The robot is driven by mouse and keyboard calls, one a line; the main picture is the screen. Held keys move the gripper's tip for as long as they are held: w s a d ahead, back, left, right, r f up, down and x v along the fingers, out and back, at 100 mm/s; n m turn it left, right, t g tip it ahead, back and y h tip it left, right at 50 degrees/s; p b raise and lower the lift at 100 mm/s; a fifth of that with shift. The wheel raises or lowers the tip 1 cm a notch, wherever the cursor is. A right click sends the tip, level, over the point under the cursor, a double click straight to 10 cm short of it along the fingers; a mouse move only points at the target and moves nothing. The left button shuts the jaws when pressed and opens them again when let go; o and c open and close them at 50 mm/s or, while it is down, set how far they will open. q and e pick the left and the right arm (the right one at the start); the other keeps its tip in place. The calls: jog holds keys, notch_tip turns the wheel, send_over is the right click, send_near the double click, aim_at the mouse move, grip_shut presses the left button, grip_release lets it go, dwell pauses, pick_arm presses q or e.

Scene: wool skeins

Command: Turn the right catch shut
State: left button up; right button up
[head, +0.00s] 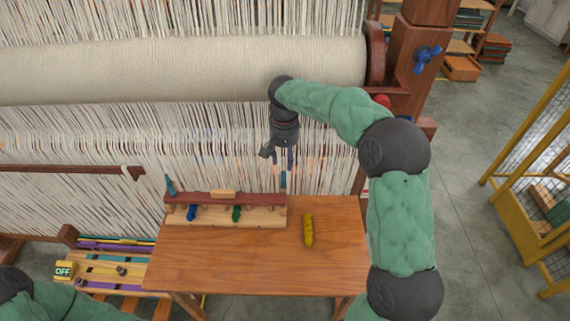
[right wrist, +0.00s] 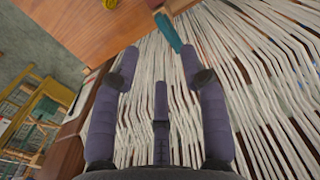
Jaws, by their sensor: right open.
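The right catch (head: 283,180) is a small teal lever standing up at the right end of a red bar (head: 205,198) on a wooden rack. It also shows as a teal lever in the right wrist view (right wrist: 169,33), beyond the fingertips. A similar teal left catch (head: 170,185) stands at the bar's left end, leaning slightly. My right gripper (head: 279,158) is open just above the right catch, with its fingers pointing down. In the right wrist view nothing is between its fingers (right wrist: 160,68). Whether a finger touches the catch is unclear. My left gripper is out of view.
Blue (head: 192,213) and green (head: 236,213) skeins are at the rack's front. A yellow skein (head: 308,230) lies on the wooden table (head: 255,260), right of the rack. The loom's white threads (head: 60,200) stand close behind. The table's front is clear.

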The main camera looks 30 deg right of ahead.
aim_at(283, 178)
notch_tip(283, 178, down, 11)
jog(key=shift+r+b, duration=0.2)
jog(key=shift+b, duration=0.9)
grip_shut()
